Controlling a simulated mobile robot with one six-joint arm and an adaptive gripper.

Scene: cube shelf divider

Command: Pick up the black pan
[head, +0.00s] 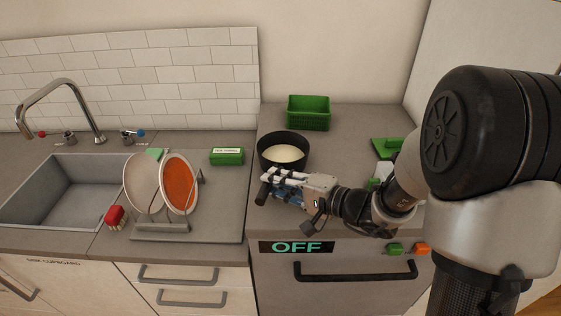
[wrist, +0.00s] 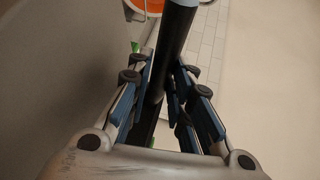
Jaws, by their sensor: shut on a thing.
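The black pan (head: 283,137) stands at the back left of the grey stove top, with a pale cream filling inside. Its dark handle (head: 262,193) points toward the front. My gripper (head: 272,180) reaches in from the right across the handle. In the wrist view the black handle (wrist: 174,40) runs between the blue-padded fingers of my gripper (wrist: 162,85), which are shut on it. My gripper hides part of the handle and the pan's near side. I cannot tell whether the pan's base is off the surface.
A green basket (head: 308,113) stands behind the pan. A dish rack with plates (head: 180,185), a green box (head: 227,156), a red sponge-like item (head: 115,215) and the sink (head: 60,190) are left. Green objects (head: 388,147) lie right. The stove front sign (head: 296,247) reads OFF.

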